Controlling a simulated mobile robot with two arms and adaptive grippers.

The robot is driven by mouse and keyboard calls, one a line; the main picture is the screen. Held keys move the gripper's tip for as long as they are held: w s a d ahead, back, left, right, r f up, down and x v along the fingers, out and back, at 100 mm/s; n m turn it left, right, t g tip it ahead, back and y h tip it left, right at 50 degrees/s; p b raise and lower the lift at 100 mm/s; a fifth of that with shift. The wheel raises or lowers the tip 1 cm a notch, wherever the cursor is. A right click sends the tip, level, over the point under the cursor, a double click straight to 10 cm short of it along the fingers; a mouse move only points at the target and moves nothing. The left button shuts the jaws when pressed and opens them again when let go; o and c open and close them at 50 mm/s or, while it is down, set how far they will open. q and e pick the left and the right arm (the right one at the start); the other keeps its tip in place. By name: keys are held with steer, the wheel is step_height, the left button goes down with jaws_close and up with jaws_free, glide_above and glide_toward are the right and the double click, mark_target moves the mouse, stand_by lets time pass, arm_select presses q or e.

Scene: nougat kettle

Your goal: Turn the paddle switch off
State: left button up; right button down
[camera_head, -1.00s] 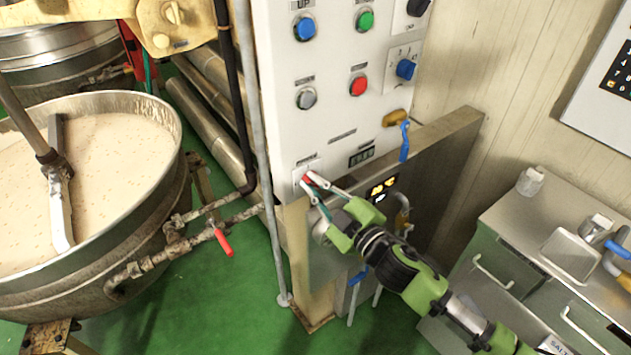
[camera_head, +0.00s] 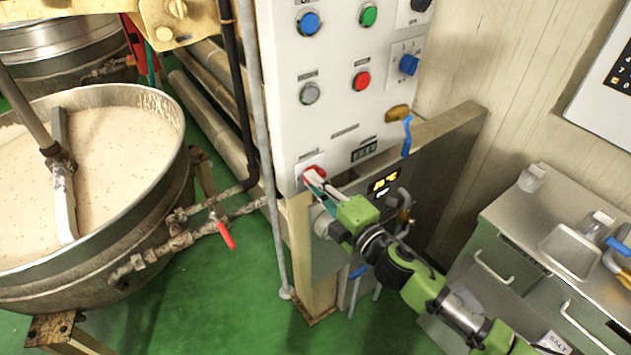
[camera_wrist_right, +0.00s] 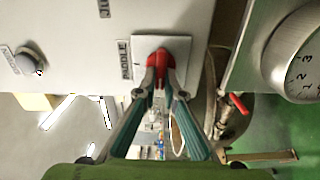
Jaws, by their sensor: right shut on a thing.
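The paddle switch (camera_wrist_right: 160,61) is a red knob on a pale square plate (camera_wrist_right: 180,46) beside a label reading PADDLE, low on the white control panel (camera_head: 335,95). It also shows in the head view as a red spot (camera_head: 315,172) at the panel's lower left corner. My right gripper (camera_wrist_right: 160,84) is shut on the red knob, one finger on each side of it. In the head view the right gripper (camera_head: 318,181) reaches the knob from the lower right and partly hides it. My left gripper is not in view.
Other buttons sit higher on the panel: blue (camera_head: 308,23), green (camera_head: 369,15), red (camera_head: 361,81) and grey (camera_head: 310,93). A kettle of pale mix (camera_head: 110,170) stands at left. A steel counter (camera_head: 530,225) stands at right. A grey pipe (camera_head: 262,150) runs beside the panel.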

steer(key=shift+n, duration=0.3)
stand_by(0.4)
steer(key=c, duration=2.1)
jaws_free()
steer(key=shift+c, duration=0.2)
steer(key=v, duration=1.2)
steer(key=shift+a, duration=0.1)
